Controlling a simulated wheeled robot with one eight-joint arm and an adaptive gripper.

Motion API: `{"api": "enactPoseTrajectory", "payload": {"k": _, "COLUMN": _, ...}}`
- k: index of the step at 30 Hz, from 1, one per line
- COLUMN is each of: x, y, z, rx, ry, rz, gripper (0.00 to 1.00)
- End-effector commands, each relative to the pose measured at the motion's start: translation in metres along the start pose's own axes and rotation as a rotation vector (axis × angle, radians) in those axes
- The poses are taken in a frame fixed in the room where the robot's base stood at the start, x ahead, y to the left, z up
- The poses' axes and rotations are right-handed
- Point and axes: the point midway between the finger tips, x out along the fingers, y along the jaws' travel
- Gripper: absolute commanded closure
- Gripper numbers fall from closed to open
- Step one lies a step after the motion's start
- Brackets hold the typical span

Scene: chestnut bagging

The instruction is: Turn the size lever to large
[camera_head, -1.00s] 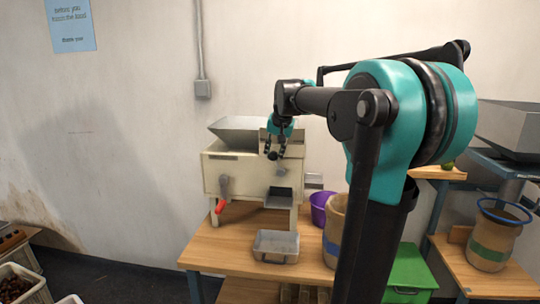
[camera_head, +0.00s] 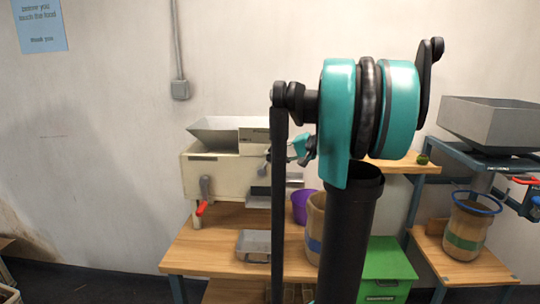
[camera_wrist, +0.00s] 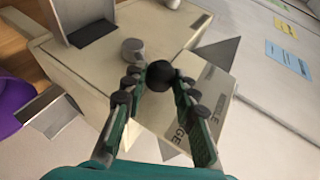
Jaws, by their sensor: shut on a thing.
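The size lever's round black knob (camera_wrist: 160,76) sits between my fingers in the wrist view. My gripper (camera_wrist: 161,83) is shut on it, one finger on each side. The lever's shaft is hidden behind the knob and fingers. Dark lettering (camera_wrist: 181,134) on the cream panel by the knob is partly covered; "GE" shows. In the head view, the cream sorting machine (camera_head: 205,176) stands on the wooden table.
A grey metal tray (camera_head: 253,246) lies on the table (camera_head: 200,258). A purple bucket (camera_head: 300,207) and a tan bin (camera_head: 316,222) stand right of the machine. A grey round stub (camera_wrist: 132,49) rises near the knob.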

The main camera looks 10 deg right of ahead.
Motion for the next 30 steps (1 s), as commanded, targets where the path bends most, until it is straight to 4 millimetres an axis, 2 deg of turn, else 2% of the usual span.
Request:
{"api": "enactPoseTrajectory", "payload": {"k": 10, "x": -0.0036, "y": 0.0098, "z": -0.0012, "rx": 0.045, "ry": -0.001, "rz": -0.108, "gripper": 1.0}}
{"api": "enactPoseTrajectory", "payload": {"k": 25, "x": -0.0039, "y": 0.0117, "z": -0.0008, "rx": 0.051, "ry": -0.003, "rz": -0.119, "gripper": 1.0}}
{"api": "enactPoseTrajectory", "payload": {"k": 26, "x": -0.0039, "y": 0.0118, "z": -0.0008, "rx": 0.051, "ry": -0.003, "rz": -0.119, "gripper": 0.68}}
{"api": "enactPoseTrajectory", "payload": {"k": 30, "x": -0.0039, "y": 0.0115, "z": -0.001, "rx": 0.051, "ry": -0.002, "rz": -0.119, "gripper": 0.51}}
